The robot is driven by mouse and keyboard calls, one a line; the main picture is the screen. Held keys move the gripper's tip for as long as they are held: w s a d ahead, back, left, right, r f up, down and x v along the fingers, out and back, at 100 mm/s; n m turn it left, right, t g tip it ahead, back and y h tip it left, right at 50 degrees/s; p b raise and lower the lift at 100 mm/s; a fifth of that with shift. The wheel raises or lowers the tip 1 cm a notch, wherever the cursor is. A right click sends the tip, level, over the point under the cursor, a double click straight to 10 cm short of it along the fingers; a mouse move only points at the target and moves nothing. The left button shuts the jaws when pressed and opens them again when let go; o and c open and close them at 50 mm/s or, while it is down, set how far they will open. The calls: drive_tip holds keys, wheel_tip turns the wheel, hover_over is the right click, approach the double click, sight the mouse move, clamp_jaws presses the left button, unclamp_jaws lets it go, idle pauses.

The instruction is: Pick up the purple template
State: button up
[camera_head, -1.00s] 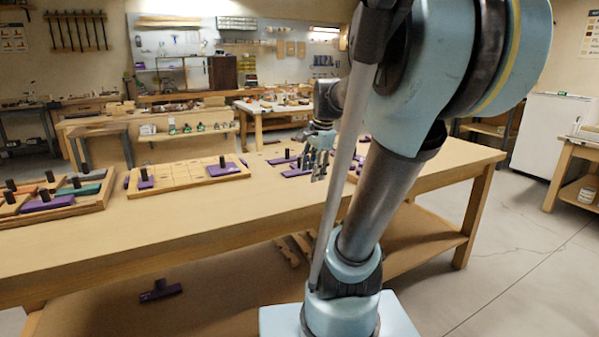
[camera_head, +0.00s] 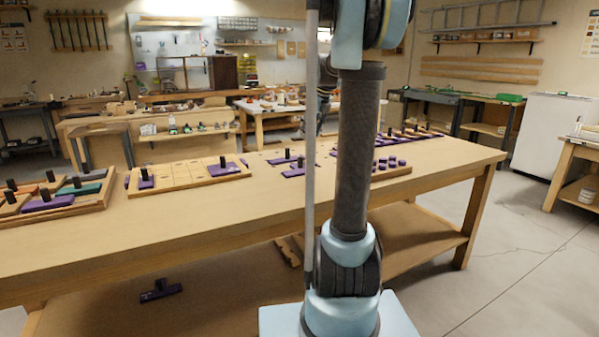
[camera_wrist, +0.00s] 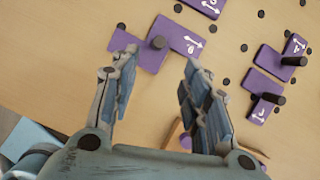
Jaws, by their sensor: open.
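Several purple templates with dark pegs lie on the wooden bench; I cannot tell which one the task means. In the wrist view, a purple template (camera_wrist: 180,38) with an upright dark peg (camera_wrist: 158,42) lies beyond and between my fingertips. My gripper (camera_wrist: 158,64) is open, with nothing between its fingers. The left finger overlaps part of that template in the picture. More purple templates lie to the right, one lettered L (camera_wrist: 262,108) and one lettered A (camera_wrist: 292,48). In the head view, two purple templates (camera_head: 293,172) lie mid-bench, and my arm hides my gripper.
A wooden board (camera_head: 178,180) with purple pieces and a tray (camera_head: 75,209) of coloured pieces stand on the bench's left. Another purple piece (camera_head: 160,290) lies below the bench.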

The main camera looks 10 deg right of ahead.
sight(301, 157)
drive_tip(key=x, duration=1.4)
drive_tip(key=shift+w+a+f, duration=0.1)
drive_tip(key=shift+f, duration=0.3)
clamp_jaws()
